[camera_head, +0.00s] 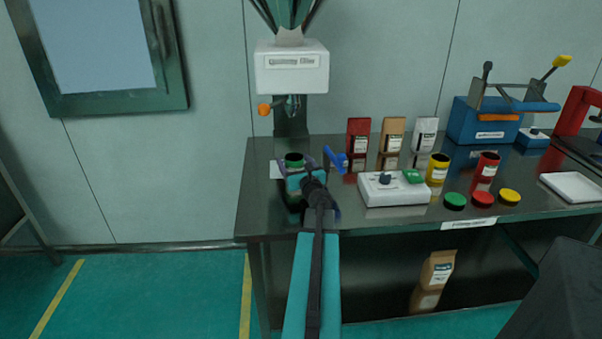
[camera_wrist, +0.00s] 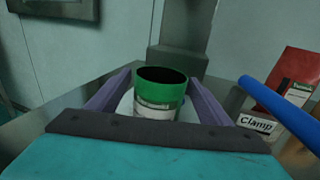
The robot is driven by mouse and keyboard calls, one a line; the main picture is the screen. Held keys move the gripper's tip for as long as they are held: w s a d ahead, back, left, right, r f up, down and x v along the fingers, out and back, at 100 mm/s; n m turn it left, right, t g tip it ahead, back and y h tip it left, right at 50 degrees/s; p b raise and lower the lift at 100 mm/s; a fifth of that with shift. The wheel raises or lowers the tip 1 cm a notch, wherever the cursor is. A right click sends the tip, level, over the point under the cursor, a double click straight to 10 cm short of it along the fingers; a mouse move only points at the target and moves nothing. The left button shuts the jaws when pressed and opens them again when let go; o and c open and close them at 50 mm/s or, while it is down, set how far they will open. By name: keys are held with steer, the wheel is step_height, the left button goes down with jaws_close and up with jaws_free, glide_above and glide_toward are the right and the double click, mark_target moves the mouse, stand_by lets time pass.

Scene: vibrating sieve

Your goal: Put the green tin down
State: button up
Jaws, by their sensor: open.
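The green tin (camera_wrist: 160,92) stands upright and open-topped, with a pale label on its front. It rests on a pale round surface (camera_wrist: 126,104) below the sieve machine. In the head view the tin (camera_head: 294,160) shows beyond my arm, under the machine's outlet. My gripper (camera_wrist: 160,88) is open, with one purple finger on each side of the tin. Small gaps seem to lie between the fingers and the tin. The tin's lower part is hidden by my gripper's body.
A blue clamp lever (camera_head: 335,160) stands close to the right of my gripper. The white sieve machine (camera_head: 291,85) hangs above. A white control box (camera_head: 393,198), yellow tin (camera_head: 438,168), red tin (camera_head: 486,167) and several lids stand to the right on the dark table (camera_head: 262,215).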

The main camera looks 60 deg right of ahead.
mark_target(297, 166)
steer(key=shift+v, duration=1.5)
steer(key=p+v, duration=0.1)
steer(key=v, duration=0.5)
steer(key=shift+s+a+r+p, duration=0.1)
steer(key=shift+s+r+p, duration=0.05)
steer(key=shift+p, duration=0.75)
steer(key=shift+p, duration=0.3)
steer(key=p, duration=0.3)
steer(key=shift+s+a, duration=0.15)
steer(key=shift+s, duration=0.05)
steer(key=shift+p+v, duration=1.1)
steer(key=shift+p, duration=2.75)
